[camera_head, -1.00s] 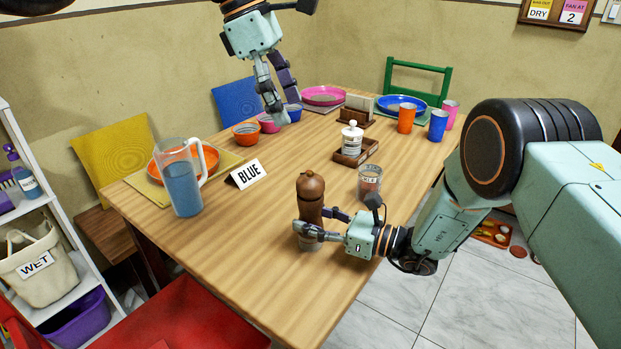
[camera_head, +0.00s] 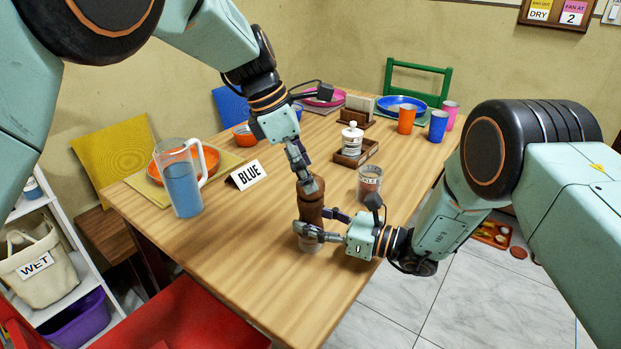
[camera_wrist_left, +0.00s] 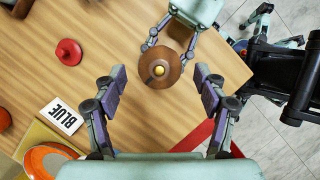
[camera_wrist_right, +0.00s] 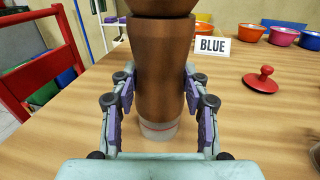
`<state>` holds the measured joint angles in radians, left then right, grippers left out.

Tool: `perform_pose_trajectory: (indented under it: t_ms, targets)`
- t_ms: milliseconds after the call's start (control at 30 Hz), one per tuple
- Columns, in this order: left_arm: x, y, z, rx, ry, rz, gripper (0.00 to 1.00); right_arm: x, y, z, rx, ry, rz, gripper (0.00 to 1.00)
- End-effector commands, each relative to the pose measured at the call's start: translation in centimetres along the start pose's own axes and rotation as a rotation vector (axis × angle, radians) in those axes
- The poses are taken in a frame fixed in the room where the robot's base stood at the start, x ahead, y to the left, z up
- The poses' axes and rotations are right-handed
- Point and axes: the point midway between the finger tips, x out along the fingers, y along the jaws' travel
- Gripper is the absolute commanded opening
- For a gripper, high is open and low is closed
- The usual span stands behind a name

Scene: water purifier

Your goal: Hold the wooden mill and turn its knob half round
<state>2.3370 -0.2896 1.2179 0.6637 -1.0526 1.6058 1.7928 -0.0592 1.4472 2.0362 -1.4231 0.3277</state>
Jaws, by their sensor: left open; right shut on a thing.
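The brown wooden mill (camera_head: 311,213) stands upright on the table near its front edge. My right gripper (camera_head: 318,230) is shut around its body. The right wrist view shows the mill body (camera_wrist_right: 161,70) between my right gripper's fingers (camera_wrist_right: 160,105). My left gripper (camera_head: 308,183) is open and points down at the mill's top from above. In the left wrist view the round brown knob (camera_wrist_left: 160,85) with its small yellow tip lies between and a little ahead of my left gripper's open fingers (camera_wrist_left: 160,88). In the head view these fingers partly hide the knob.
A blue-filled pitcher (camera_head: 184,182) and the BLUE sign (camera_head: 247,175) stand left of the mill. A labelled glass jar (camera_head: 369,182) and a wooden caddy (camera_head: 361,154) stand behind it to the right. A red knobbed object (camera_wrist_right: 261,80) lies on the table.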

Motion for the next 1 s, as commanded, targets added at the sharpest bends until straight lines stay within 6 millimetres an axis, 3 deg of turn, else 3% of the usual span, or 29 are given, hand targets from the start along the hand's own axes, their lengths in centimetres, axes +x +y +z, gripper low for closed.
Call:
perform_pose_trajectory:
  t_ms: [200,567,1000]
  targets:
    - [2.3,0.0,0.0,0.001,-0.001,0.000,0.72,0.0,0.0,0.0,0.000,0.000,0.000,0.07]
    - [2.8,0.0,0.0,0.001,-0.001,0.000,0.72,0.0,0.0,0.0,0.000,0.001,0.000,0.07]
    - [2.8,0.0,0.0,0.001,-0.001,0.000,0.35,0.0,0.0,0.0,0.001,0.001,0.000,0.07]
